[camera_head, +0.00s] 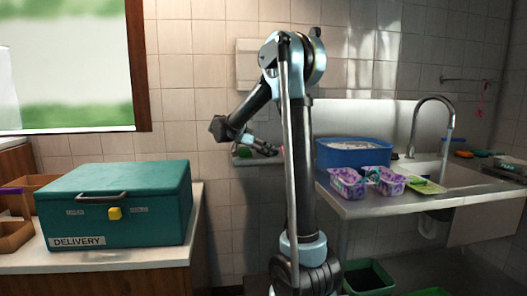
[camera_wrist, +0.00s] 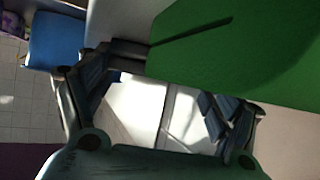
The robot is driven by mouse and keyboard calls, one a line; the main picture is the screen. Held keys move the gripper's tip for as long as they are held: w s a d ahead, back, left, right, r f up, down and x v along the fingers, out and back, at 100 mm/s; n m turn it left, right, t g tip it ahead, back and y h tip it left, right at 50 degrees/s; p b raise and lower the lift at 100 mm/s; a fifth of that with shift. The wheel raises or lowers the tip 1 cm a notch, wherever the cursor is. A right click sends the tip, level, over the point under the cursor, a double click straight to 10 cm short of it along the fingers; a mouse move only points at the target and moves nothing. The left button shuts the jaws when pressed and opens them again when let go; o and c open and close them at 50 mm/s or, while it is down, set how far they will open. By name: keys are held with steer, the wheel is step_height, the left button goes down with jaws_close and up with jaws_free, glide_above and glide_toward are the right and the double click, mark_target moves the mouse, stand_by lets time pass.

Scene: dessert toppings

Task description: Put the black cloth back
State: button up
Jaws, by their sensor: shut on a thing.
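My gripper (camera_head: 258,146) is on the left of my arm, in front of the tiled wall. In the wrist view its two fingers stand apart, with a pale surface showing between them. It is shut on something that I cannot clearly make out. I cannot pick out the black cloth for certain in either view.
A teal delivery box (camera_head: 120,205) stands on the left counter. A blue tub (camera_head: 355,155) and two patterned containers (camera_head: 348,183) (camera_head: 386,181) stand on the steel sink counter (camera_head: 420,205), right of my arm. Water runs from the tap (camera_head: 432,100). A green bin (camera_head: 369,277) is below.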

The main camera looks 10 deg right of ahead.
steer(key=o, duration=1)
steer(key=shift+o, duration=0.2)
steer(key=v, duration=1.2)
steer(key=shift+s+a, duration=0.1)
